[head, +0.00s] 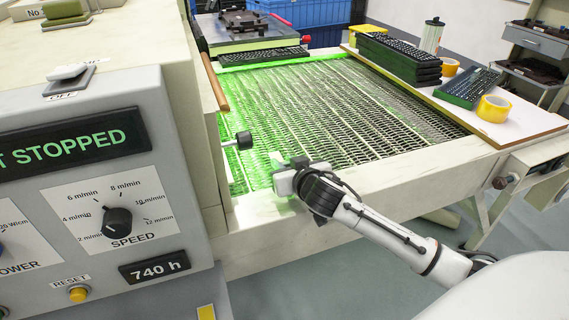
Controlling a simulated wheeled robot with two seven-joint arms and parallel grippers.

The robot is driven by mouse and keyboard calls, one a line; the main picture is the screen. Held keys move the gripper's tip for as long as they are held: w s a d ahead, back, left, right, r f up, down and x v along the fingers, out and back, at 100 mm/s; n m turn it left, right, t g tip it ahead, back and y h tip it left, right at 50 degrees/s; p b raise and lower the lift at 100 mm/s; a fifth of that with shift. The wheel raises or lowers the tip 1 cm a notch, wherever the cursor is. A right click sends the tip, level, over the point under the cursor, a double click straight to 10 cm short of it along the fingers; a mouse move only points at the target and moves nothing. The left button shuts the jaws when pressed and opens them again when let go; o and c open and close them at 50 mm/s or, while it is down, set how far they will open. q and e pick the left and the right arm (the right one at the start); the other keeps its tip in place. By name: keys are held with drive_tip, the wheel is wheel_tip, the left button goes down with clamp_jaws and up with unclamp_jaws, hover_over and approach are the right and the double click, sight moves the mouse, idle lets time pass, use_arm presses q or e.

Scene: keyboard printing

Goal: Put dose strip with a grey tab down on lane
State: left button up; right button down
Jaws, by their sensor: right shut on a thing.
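My right gripper (284,176) reaches in from the lower right and is shut over the near left part of the mesh conveyor (330,100), close to its front rail. A small pale piece at its fingertips, tinted by green light, appears to be the dose strip (276,160). It is mostly hidden by the gripper, and its grey tab cannot be made out. I cannot tell whether the strip touches the mesh. The mesh lane around the gripper is lit green. My left gripper is not in view.
Stacked keyboards (398,60), a single keyboard (468,88) and yellow tape (494,108) sit on the right side board. The mesh middle is clear.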

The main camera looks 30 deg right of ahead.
drive_tip(key=shift+f, duration=0.2)
drive_tip(key=c, duration=1.5)
unclamp_jaws()
drive_tip(key=shift+o, duration=0.2)
drive_tip(key=shift+r, duration=0.1)
drive_tip(key=shift+r, duration=0.2)
drive_tip(key=p+v, duration=0.1)
drive_tip(key=v, duration=1.1)
drive_tip(key=shift+f, duration=0.1)
